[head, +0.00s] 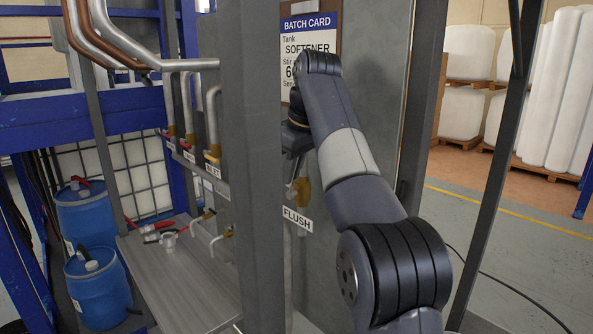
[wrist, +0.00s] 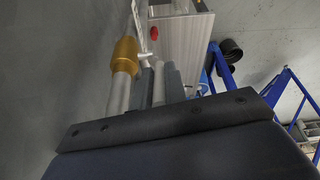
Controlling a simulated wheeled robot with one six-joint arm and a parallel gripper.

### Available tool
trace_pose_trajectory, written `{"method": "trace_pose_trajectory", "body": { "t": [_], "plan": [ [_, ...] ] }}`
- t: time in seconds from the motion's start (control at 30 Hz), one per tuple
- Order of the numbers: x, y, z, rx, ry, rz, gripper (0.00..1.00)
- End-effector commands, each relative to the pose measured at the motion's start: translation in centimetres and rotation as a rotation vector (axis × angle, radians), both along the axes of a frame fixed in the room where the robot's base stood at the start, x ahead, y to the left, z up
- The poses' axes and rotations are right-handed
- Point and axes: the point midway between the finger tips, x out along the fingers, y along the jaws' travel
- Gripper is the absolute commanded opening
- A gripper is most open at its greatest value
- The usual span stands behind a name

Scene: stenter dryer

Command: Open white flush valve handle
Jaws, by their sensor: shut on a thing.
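The flush valve shows as a brass body (head: 302,190) on a vertical pipe, just above the FLUSH label (head: 297,219). In the wrist view the brass body (wrist: 125,54) sits on a pale pipe to the left of my gripper (wrist: 158,68). The white handle (wrist: 142,56) reaches from the brass body towards the fingertips, and only a small part of it shows. My gripper is shut on the handle, with its grey fingers close together. In the head view my wrist and arm partly cover the gripper and the valve's top.
A grey post (head: 250,170) stands left of my arm, and another (head: 497,150) stands to the right. The batch card (head: 310,35) is on the panel behind. Other labelled valves, a metal bench (head: 185,270) and blue drums (head: 98,285) are at left. Open floor lies right.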

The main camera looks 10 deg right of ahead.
Motion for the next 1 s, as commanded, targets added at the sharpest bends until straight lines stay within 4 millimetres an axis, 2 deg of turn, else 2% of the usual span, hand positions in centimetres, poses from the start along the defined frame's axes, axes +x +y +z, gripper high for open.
{"method": "trace_pose_trajectory", "body": {
  "t": [0.53, 0.57, 0.8, 1.0],
  "plan": [
    [0.06, 0.2, -0.01, -0.005, 0.009, 0.001, 0.0],
    [0.06, 0.2, -0.01, -0.005, 0.009, 0.001, 0.15],
    [0.04, 0.18, -0.01, -0.005, 0.009, 0.001, 0.35],
    [0.04, 0.17, 0.0, -0.005, 0.009, 0.001, 0.35]
  ]
}}
